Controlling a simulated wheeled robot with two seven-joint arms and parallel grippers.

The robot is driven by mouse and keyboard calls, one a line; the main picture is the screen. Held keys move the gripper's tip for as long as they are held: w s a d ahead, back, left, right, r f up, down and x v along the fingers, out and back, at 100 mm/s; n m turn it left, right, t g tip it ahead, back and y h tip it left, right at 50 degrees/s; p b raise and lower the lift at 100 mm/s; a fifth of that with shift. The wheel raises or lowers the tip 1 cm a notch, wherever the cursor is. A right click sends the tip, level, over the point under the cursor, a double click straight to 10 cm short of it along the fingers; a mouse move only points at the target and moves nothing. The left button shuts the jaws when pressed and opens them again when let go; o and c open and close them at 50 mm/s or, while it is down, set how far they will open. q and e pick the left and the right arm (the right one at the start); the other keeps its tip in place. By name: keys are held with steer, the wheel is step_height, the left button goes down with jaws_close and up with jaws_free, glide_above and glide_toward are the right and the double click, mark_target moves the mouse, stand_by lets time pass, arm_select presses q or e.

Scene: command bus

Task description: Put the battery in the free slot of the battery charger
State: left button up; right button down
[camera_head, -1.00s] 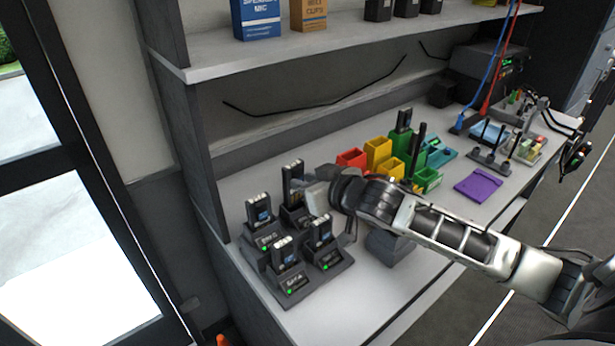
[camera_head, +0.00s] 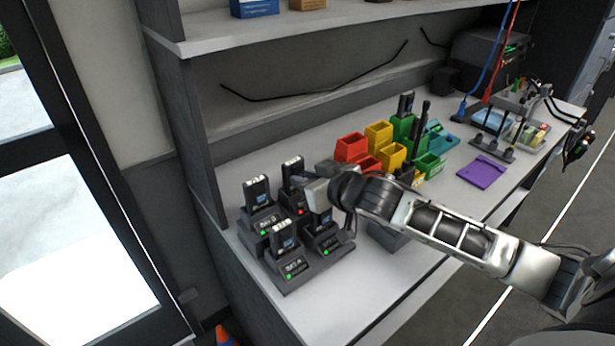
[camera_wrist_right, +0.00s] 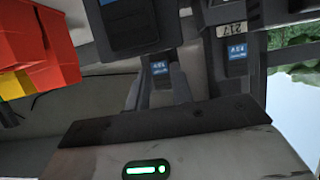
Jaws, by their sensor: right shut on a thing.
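The battery charger (camera_head: 297,281) stands at the left end of the bench. My right gripper (camera_head: 308,185) is shut on a dark battery (camera_head: 291,172) at the charger's back-right slot. The battery is upright, with its lower part at the slot; whether it is fully seated is hidden. A red light shows at that slot. Other batteries stand in the back-left (camera_head: 257,192), front-left (camera_head: 284,238) and front-right (camera_head: 320,222) slots, with green lights. In the right wrist view a labelled battery (camera_wrist_right: 160,70) shows between the fingers. My left gripper is not in view.
Red (camera_head: 350,147), yellow and green bins stand right of my gripper. A purple mat (camera_head: 483,171) lies farther right. A shelf (camera_head: 300,25) hangs above the bench.

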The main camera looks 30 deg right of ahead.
steer(key=shift+f, duration=0.1)
stand_by(0.5)
steer(key=c, duration=1.1)
jaws_free()
steer(key=shift+w+f, duration=0.1)
steer(key=shift+c, duration=0.2)
steer(key=v, duration=1.6)
